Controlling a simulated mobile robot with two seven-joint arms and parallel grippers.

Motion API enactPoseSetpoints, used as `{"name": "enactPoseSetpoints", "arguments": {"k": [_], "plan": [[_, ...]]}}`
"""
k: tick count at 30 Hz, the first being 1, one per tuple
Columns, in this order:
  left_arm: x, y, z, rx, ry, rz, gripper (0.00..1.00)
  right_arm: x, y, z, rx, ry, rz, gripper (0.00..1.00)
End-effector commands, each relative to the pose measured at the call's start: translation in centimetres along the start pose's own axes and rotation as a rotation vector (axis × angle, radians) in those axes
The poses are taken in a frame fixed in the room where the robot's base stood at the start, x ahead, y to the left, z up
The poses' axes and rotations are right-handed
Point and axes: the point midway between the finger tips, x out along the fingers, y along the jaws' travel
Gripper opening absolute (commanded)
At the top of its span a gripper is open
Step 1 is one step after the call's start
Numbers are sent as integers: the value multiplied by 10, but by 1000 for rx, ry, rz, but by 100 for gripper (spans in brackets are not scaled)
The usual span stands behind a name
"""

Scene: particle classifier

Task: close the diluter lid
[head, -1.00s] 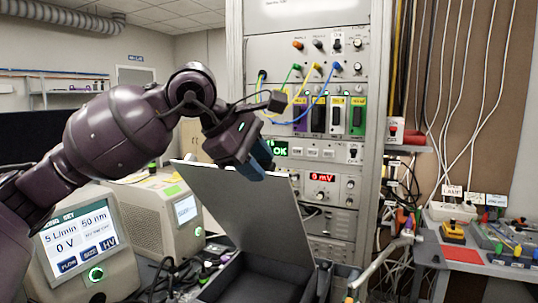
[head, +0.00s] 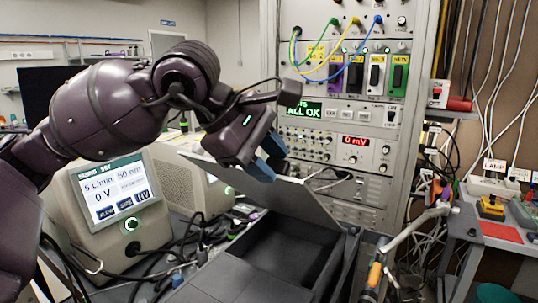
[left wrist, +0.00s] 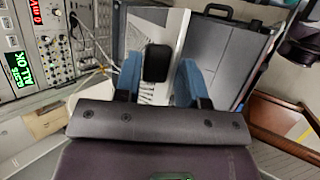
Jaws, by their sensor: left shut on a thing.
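The diluter lid (head: 298,197) is a flat grey panel, tilted and partly open over the dark open case of the diluter (head: 283,246). My left gripper (head: 268,158) is at the lid's upper edge, its blue fingers shut on the lid. In the left wrist view the two blue fingers (left wrist: 158,82) stand apart with a dark block between them; I cannot tell whether it belongs to the lid. In the same view a dark case panel with a handle (left wrist: 219,9) lies beyond. My gripper hides part of the lid's edge. My right gripper is not in view.
An instrument rack (head: 345,137) with coloured cables stands behind the case. A box with a lit screen (head: 120,198) is to the left, with loose black cables beside the case.

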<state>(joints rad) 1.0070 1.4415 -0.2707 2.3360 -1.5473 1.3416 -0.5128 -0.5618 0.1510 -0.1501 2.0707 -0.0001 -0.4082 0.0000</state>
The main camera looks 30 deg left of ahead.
Motion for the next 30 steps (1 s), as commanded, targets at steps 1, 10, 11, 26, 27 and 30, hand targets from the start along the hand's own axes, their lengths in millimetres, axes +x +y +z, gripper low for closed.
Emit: {"name": "enactPoseSetpoints", "arguments": {"k": [1, 10, 11, 26, 27, 30], "plan": [[4, -2, -2, -4, 3, -10, 0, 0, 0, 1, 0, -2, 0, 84], [3, -1, -2, -4, 2, -8, 53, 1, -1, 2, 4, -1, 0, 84], [3, -1, -2, -3, 2, -7, 53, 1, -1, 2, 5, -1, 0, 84], [-36, 1, -1, -2, 4, 1, 53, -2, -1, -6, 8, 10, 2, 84], [-44, 1, -1, -3, 5, 1, 53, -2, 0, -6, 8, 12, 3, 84], [-63, 1, -1, -4, 5, 0, 53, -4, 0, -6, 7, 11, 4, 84]]}}
